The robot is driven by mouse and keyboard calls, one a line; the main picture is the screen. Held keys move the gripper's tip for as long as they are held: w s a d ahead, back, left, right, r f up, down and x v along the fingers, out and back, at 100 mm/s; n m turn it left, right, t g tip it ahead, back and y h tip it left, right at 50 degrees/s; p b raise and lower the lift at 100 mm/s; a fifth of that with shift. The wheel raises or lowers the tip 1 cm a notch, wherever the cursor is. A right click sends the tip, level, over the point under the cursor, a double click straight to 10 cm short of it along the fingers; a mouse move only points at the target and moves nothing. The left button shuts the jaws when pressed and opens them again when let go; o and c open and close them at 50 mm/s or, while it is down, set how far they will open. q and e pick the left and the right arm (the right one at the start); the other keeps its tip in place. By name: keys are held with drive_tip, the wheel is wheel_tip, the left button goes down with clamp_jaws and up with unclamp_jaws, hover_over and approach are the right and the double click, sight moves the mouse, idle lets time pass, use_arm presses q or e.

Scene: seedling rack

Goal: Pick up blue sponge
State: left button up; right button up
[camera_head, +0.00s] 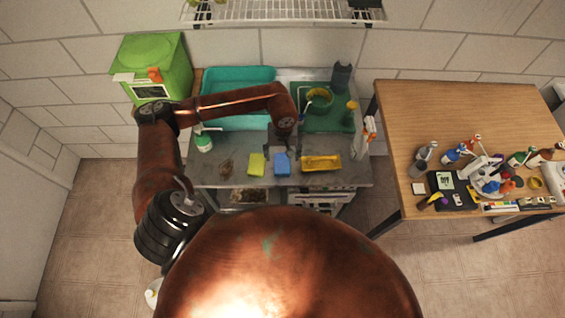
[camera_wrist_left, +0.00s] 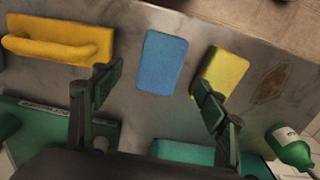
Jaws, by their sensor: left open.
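The blue sponge (camera_head: 282,164) lies flat on the grey metal counter (camera_head: 229,178), between a yellow-green sponge (camera_head: 256,164) and a yellow handled tool (camera_head: 321,162). My left gripper (camera_head: 284,146) hangs just behind the blue sponge in the head view. In the left wrist view my left gripper (camera_wrist_left: 158,85) has its fingers spread wide and empty. The blue sponge (camera_wrist_left: 162,62) shows ahead of and between the fingertips, apart from them. The yellow-green sponge (camera_wrist_left: 219,73) is close to the right-hand finger in that view. My right gripper is not in view.
A teal tub (camera_head: 237,80) and a green tray (camera_head: 318,122) stand at the counter's back. A green-and-white bottle (camera_head: 203,141) is at the left, and a brown mark (camera_head: 227,164) lies near it. A wooden table (camera_head: 460,115) with several items stands at right.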

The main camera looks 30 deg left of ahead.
sight(282, 162)
use_arm(q)
drive_tip(key=f, duration=0.3)
drive_tip(key=f+p, duration=0.1)
drive_tip(key=f, duration=0.2)
drive_tip(key=shift+w+a, duration=0.1)
drive_tip(key=shift+a, duration=0.1)
drive_tip(key=shift+c, duration=0.2)
drive_tip(key=c, duration=0.8)
